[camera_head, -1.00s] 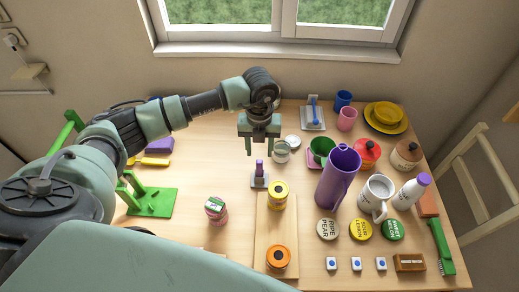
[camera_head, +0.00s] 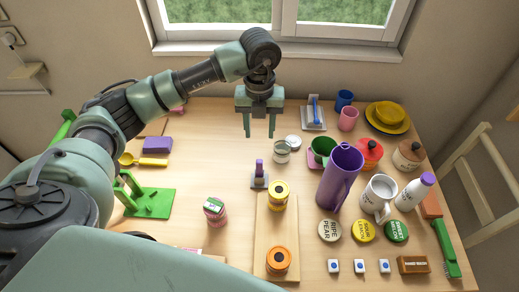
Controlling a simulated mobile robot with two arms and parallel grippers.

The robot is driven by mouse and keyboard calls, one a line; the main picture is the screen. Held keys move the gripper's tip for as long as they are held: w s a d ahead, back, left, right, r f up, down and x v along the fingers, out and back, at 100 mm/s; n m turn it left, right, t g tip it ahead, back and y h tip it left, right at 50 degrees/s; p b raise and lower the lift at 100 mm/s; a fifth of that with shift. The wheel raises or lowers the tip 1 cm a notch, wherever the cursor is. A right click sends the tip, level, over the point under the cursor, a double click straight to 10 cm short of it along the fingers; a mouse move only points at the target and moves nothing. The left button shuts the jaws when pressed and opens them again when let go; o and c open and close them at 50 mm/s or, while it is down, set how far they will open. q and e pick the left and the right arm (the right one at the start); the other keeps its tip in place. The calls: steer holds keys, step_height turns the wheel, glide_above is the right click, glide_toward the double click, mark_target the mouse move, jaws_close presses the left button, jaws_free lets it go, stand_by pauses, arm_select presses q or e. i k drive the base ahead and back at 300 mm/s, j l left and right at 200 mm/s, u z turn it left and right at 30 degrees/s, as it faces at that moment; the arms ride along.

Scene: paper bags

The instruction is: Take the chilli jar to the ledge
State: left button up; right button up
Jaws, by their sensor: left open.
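No label that reads chilli can be made out, so I cannot tell which jar is the chilli jar. A small jar with a pink-red side and a green-and-white top (camera_head: 214,211) stands left of the wooden board. A yellow-topped jar (camera_head: 278,196) and an orange-topped jar (camera_head: 278,261) are on the board. A pale greenish jar (camera_head: 281,152) stands behind them. The window ledge (camera_head: 280,51) runs along the back wall and looks bare. My left gripper (camera_head: 258,130) is open and empty, fingers down, above the table's back part. My right gripper is not in view.
The wooden board (camera_head: 262,230) lies mid-table. A purple pitcher (camera_head: 337,178), white mug (camera_head: 379,195), red-lidded pot (camera_head: 368,153) and yellow dishes (camera_head: 387,115) crowd the right. A green stand (camera_head: 150,203) is at left. The table's back left of the gripper is mostly clear.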

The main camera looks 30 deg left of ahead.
mark_target(218, 222)
steer(key=k, duration=1.5)
